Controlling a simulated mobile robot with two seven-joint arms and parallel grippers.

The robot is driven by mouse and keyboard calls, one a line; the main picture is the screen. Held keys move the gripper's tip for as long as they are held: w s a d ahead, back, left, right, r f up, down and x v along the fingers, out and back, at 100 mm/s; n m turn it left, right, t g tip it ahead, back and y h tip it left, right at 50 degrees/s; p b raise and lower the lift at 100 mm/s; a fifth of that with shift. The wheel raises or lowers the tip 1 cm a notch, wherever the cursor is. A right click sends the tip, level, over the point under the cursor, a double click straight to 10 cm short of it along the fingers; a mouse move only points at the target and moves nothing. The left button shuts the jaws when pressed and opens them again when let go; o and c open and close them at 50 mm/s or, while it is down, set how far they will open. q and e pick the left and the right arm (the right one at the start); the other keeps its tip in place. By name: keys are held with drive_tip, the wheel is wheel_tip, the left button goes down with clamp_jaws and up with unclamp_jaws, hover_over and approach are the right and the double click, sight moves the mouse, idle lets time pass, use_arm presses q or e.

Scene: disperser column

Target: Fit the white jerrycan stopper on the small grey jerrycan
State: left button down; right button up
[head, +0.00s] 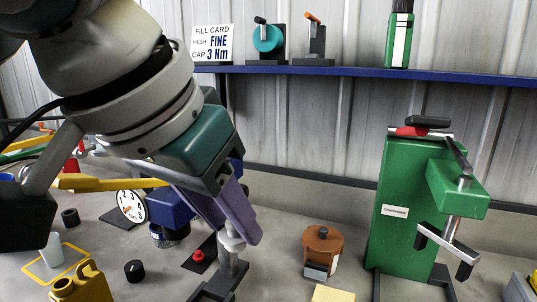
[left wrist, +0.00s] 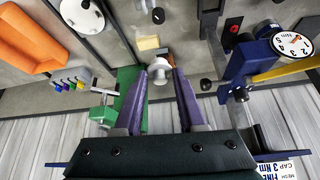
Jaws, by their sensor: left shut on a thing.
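My left gripper (head: 232,228) comes down from the upper left, its purple fingers shut on the white stopper (head: 231,243). In the left wrist view the pale, rounded stopper (left wrist: 160,67) shows between the fingertips (left wrist: 160,72). In the head view a dark grey upright thing (head: 230,272) stands just below the stopper. I cannot tell whether they touch or whether this is the small grey jerrycan, as the gripper and the picture's edge hide part of it. My right gripper is in neither view.
A green machine (head: 400,210) with a crank stands at the right. A brown pot (head: 322,243) and a yellow block (head: 333,293) lie between. A yellow can (head: 78,286), a black knob (head: 134,270) and a dial (head: 130,206) are at the left. A blue shelf (head: 350,71) runs behind.

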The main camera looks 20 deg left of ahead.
use_arm(q)
drive_tip(key=d+f+m+h+p, duration=0.1)
drive_tip(key=f+m, duration=0.1)
drive_tip(key=f, duration=0.5)
drive_tip(key=s+d+f+m+g+h+p, duration=0.1)
drive_tip(key=d+f+m, duration=0.1)
drive_tip(key=f, duration=0.5)
drive_tip(key=shift+s+f+m+p, duration=0.15)
drive_tip(key=shift+f+m+p, duration=0.05)
drive_tip(key=shift+m+p, duration=0.1)
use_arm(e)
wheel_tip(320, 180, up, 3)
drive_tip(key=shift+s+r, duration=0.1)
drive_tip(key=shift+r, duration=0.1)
use_arm(q)
drive_tip(key=shift+r, duration=0.1)
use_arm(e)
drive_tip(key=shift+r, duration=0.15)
use_arm(q)
drive_tip(key=shift+s+f+b, duration=0.1)
drive_tip(key=shift+f+b, duration=1.55)
drive_tip(key=shift+f, duration=1.3)
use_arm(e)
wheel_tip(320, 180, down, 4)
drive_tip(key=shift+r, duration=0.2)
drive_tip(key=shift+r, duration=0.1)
use_arm(q)
drive_tip(key=shift+p, duration=0.3)
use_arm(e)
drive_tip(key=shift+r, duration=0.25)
